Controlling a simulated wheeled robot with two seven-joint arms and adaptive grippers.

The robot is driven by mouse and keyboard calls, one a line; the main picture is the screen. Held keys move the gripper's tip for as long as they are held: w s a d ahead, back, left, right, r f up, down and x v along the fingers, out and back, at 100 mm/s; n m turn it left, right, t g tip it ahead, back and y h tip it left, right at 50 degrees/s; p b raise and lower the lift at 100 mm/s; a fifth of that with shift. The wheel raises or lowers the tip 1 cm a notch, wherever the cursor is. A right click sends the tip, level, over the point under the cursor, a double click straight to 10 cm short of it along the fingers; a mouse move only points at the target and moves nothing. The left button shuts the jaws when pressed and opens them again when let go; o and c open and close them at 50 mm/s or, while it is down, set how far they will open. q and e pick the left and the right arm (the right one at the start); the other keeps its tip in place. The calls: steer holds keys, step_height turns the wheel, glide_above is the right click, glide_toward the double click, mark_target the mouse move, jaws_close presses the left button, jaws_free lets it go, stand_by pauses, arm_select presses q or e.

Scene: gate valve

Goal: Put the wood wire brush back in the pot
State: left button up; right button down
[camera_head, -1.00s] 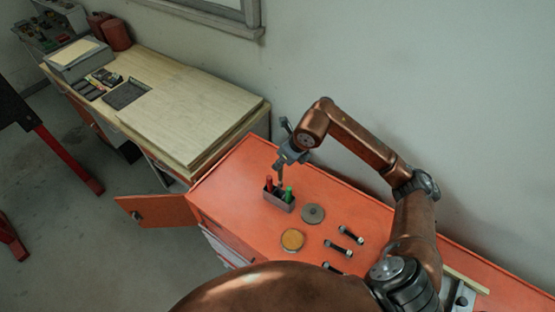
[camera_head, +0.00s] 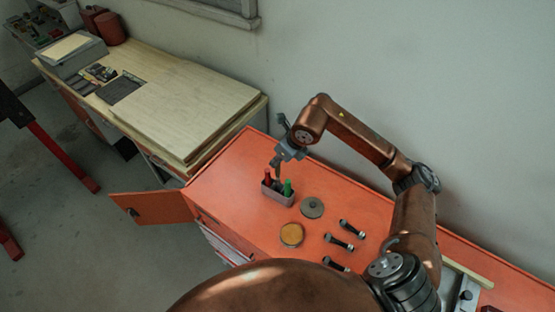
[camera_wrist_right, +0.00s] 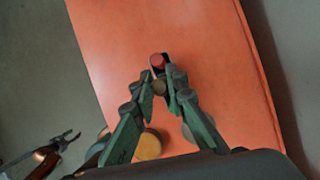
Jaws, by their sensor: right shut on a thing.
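The pot (camera_head: 277,197) is a small grey rectangular tin on the orange cabinet top, with a red-handled item (camera_head: 267,177) and a green-handled item (camera_head: 288,187) standing in it. My right gripper (camera_head: 278,162) is directly above the pot, pointing down. It is shut on the wood wire brush, a small brownish end of which shows between the fingertips (camera_wrist_right: 160,80) in the right wrist view (camera_wrist_right: 160,88). The brush's lower part is mostly hidden; I cannot tell how deep it sits in the pot. My left gripper (camera_wrist_right: 68,139) shows at lower left in the wrist view, its fingers apart.
A grey disc (camera_head: 312,207), a yellow round tin (camera_head: 291,234) and several bolts (camera_head: 339,242) lie on the orange top (camera_head: 240,180) near the pot. An open orange door (camera_head: 150,208) juts out left. A wooden-topped bench (camera_head: 180,110) stands behind left; the wall is behind.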

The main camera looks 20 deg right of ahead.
mark_target(278, 173)
step_height(278, 173, down, 4)
steer(key=b, duration=0.3)
steer(key=shift+r, duration=0.1)
step_height(278, 173, down, 4)
steer(key=b, duration=0.4)
steer(key=shift+f, duration=0.25)
steer(key=c, duration=1.8)
jaws_free()
steer(key=shift+c, duration=0.2)
steer(key=shift+r, duration=0.15)
steer(key=v, duration=1.1)
steer(key=shift+r, duration=0.35)
